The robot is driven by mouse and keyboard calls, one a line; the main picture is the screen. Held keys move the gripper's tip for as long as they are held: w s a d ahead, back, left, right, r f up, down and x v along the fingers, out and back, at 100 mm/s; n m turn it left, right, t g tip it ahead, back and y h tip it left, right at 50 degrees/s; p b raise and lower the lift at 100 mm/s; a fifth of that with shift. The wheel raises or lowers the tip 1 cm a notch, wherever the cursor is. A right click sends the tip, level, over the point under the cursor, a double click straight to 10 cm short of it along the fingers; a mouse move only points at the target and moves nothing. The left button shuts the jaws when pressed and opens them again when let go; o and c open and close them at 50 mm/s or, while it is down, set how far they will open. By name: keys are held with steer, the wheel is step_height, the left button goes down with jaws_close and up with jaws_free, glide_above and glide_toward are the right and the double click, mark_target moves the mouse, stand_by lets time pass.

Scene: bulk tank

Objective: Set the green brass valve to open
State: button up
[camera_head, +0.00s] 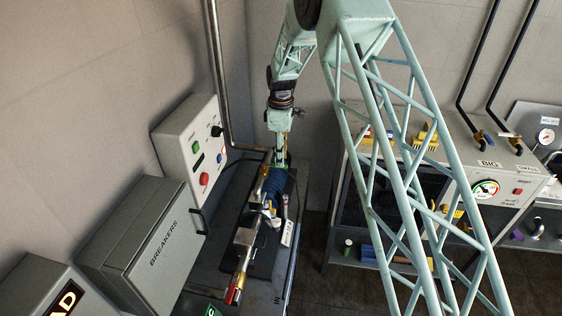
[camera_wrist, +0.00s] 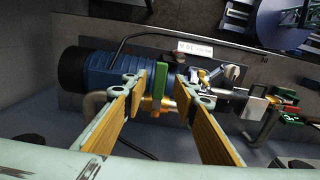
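The green valve handle (camera_wrist: 161,80) shows in the wrist view beside a brass valve body (camera_wrist: 167,104). It lies between the two fingers of my gripper (camera_wrist: 161,88), close to the left finger, which hides part of it. My gripper is open with clear space between its wood-coloured finger pads. I cannot tell whether a finger touches the handle. In the head view my gripper (camera_head: 281,152) points down over the pump bench, with a bit of green (camera_head: 280,165) at its tip; the valve is mostly hidden there.
A blue motor (camera_wrist: 95,78) sits left of the valve in the wrist view. More pipework with a red handle (camera_head: 234,291) extends along the bench. A button panel (camera_head: 177,150) and breaker box (camera_head: 140,245) stand left. A gauge cabinet (camera_head: 515,190) stands right.

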steer(key=shift+f, duration=1.15)
jaws_close()
